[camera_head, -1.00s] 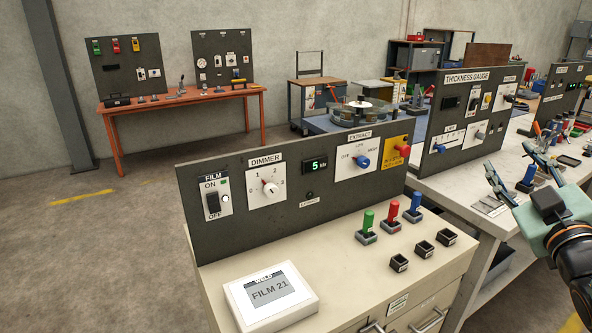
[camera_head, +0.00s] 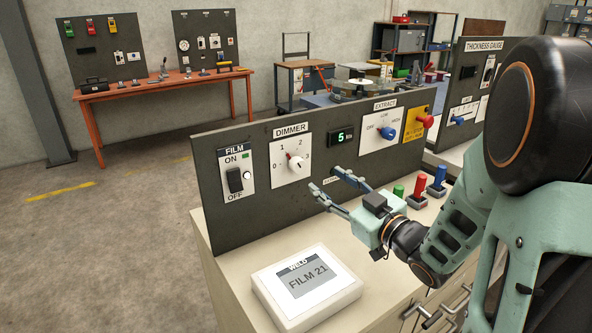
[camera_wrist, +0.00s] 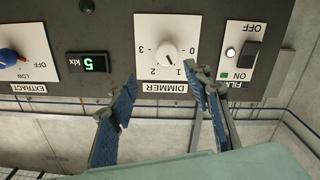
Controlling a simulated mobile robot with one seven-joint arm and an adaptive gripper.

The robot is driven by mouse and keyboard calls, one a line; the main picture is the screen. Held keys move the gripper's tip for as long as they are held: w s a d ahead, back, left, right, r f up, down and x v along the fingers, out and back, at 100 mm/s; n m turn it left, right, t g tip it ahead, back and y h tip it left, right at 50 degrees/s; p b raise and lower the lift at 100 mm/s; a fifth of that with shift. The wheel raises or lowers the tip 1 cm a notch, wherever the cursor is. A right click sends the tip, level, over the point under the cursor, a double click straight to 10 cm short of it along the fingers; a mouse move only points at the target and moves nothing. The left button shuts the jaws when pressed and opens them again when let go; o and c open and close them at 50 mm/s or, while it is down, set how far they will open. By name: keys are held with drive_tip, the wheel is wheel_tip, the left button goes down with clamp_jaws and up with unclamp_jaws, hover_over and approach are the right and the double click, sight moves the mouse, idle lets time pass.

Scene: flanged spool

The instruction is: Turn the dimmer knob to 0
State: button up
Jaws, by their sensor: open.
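The dimmer knob (camera_head: 296,163) is a small white knob with a red mark, on a white plate labelled DIMMER with a scale from 0 to 3. Its mark points up and left, roughly toward 1. The knob also shows, upside down, in the wrist view (camera_wrist: 169,57). My gripper (camera_head: 323,179) is open and empty, to the right of the knob and a little lower, in front of the panel. In the wrist view its fingertips (camera_wrist: 163,80) are spread on either side of the knob's line, apart from it.
A display (camera_head: 341,137) reads 5 klx. The FILM switch (camera_head: 235,180) is left of the dimmer, and the blue EXTRACT knob (camera_head: 387,133) is right. A WELD box (camera_head: 307,287) stands on the bench below. Green, red and blue handles (camera_head: 419,186) stand right of my gripper.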

sight(301, 168)
drive_tip(key=x, duration=0.7)
drive_tip(key=a+x, duration=0.1)
drive_tip(key=x, duration=0.3)
drive_tip(key=shift+a+f, duration=0.15)
drive_tip(key=shift+f, duration=0.05)
drive_tip(key=shift+s, duration=0.1)
drive_tip(key=c, duration=1.2)
